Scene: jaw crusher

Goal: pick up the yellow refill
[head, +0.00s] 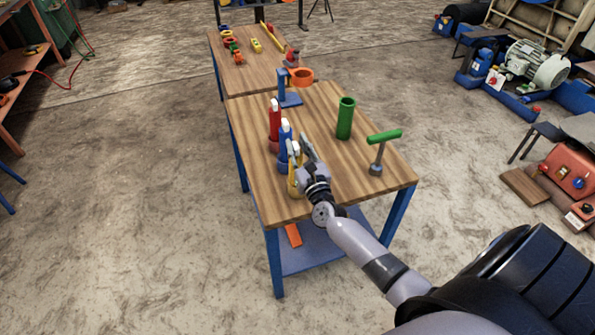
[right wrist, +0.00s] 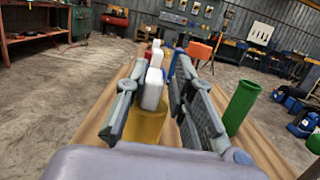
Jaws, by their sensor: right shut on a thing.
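The yellow refill (head: 292,186) stands upright near the front left corner of the wooden table, with a white top. My right gripper (head: 302,156) is around its upper part and shut on it. My left gripper is in neither view.
A blue refill (head: 285,142) and a red refill (head: 274,122) stand in line behind. A second table adjoins the back.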

